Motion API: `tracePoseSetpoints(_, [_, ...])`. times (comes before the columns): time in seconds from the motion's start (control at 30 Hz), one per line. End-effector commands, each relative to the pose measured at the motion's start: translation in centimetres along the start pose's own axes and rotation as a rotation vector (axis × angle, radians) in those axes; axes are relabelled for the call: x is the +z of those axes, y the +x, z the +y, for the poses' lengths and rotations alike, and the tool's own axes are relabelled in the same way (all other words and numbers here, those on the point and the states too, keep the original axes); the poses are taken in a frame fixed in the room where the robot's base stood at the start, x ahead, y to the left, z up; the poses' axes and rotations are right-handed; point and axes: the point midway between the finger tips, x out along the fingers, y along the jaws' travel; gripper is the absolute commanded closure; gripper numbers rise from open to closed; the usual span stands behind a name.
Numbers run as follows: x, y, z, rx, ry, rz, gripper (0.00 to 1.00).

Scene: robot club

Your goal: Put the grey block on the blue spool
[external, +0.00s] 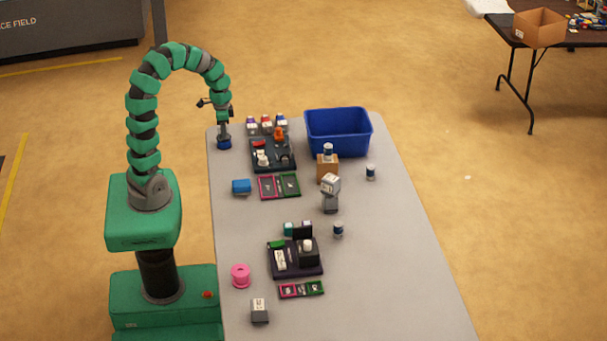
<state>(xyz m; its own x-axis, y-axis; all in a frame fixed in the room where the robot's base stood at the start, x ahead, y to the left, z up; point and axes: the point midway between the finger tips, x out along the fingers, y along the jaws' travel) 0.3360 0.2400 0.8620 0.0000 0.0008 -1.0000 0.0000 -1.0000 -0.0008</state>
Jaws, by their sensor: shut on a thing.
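My gripper (223,122) is at the far left corner of the table, pointing down. It is shut on a small grey block (223,130), which is partly hidden by the fingers. The blue spool (224,144) stands on the table directly below the block. The block looks upright over the spool's top; at this size I cannot tell whether it rests on it or hangs just above.
Right of the spool stand a dark tray (271,167) with small parts and a blue bin (338,132). A blue block (241,187), a pink spool (240,276) and a grey-and-white block (259,311) lie along the left edge. The table's right side is clear.

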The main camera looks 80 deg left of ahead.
Motion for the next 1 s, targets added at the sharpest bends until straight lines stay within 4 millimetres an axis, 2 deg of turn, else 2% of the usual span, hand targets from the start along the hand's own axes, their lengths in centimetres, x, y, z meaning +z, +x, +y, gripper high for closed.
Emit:
tracePoseSetpoints(0.2, [0.0, 0.2, 0.0, 0.001, 0.0, 0.0, 0.96])
tracePoseSetpoints(0.23, [0.0, 0.1, 0.0, 0.0, 0.0, 0.0, 0.5])
tracePoseSetpoints(0.3, [0.0, 0.1, 0.0, 0.0, 0.0, 0.0, 0.37])
tracePoseSetpoints(0.67, [-0.1, -0.4, 0.0, -0.001, 0.0, 0.001, 0.37])
tracePoseSetpoints(0.77, [-0.1, -1.5, 0.0, 0.0, 0.001, 0.003, 0.37])
tracePoseSetpoints(1.0, [-0.1, -6.3, 0.0, -0.001, 0.002, 0.003, 0.37])
